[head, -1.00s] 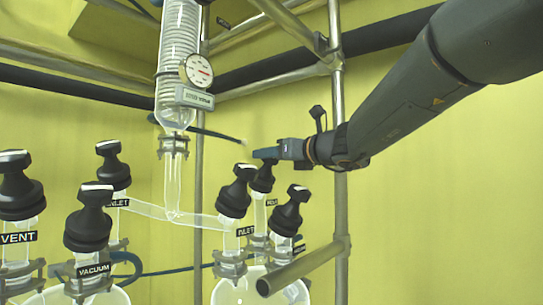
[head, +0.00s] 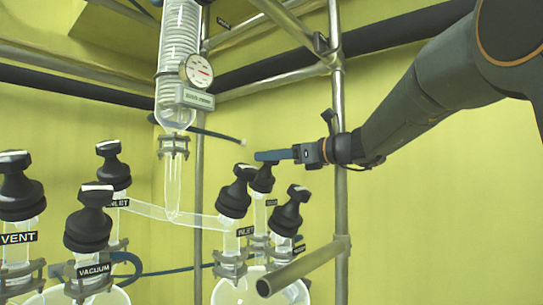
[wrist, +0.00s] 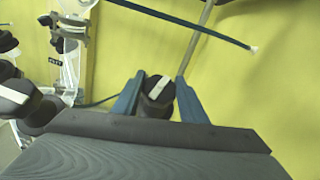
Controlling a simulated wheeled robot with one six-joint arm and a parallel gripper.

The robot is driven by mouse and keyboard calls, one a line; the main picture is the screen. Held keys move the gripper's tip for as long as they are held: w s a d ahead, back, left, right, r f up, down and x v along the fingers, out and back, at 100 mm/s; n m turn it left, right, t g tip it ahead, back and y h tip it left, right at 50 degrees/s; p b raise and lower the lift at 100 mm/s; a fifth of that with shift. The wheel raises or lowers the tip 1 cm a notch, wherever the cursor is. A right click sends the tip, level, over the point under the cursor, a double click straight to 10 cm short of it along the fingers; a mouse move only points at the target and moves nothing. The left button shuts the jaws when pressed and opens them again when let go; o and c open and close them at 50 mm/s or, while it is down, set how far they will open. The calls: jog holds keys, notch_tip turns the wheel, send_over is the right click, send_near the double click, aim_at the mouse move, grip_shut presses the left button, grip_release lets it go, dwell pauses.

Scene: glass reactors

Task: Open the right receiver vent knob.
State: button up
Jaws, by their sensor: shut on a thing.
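A black knob (head: 262,178) with a white-marked handle tops the rear glass neck of the right receiver (head: 255,288). The small label by its neck is too blurred to read surely. My gripper (head: 266,156) reaches it from the right, with its blue fingers level at the knob's top. In the wrist view the fingers (wrist: 158,84) stand on either side of the knob's handle (wrist: 157,90), whose white stripe slants. The gripper is shut on this knob. In the head view the fingers hide the knob's top.
The INLET knob (head: 235,192) stands close on the left, and another black knob (head: 291,210) close at the front right. A metal rail end (head: 300,268) juts forward below. A vertical pole (head: 340,200) stands behind my wrist. The wall side at right is clear.

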jog(key=shift+n+g+y+p, duration=0.3)
jog(key=shift+n+g+y, duration=0.1)
jog(key=shift+n+g, duration=0.65)
jog(key=shift+n, duration=0.25)
jog(key=o, duration=1.1)
jog(key=shift+c, duration=0.2)
notch_tip(320, 180, up, 10)
jog(key=shift+b, duration=0.65)
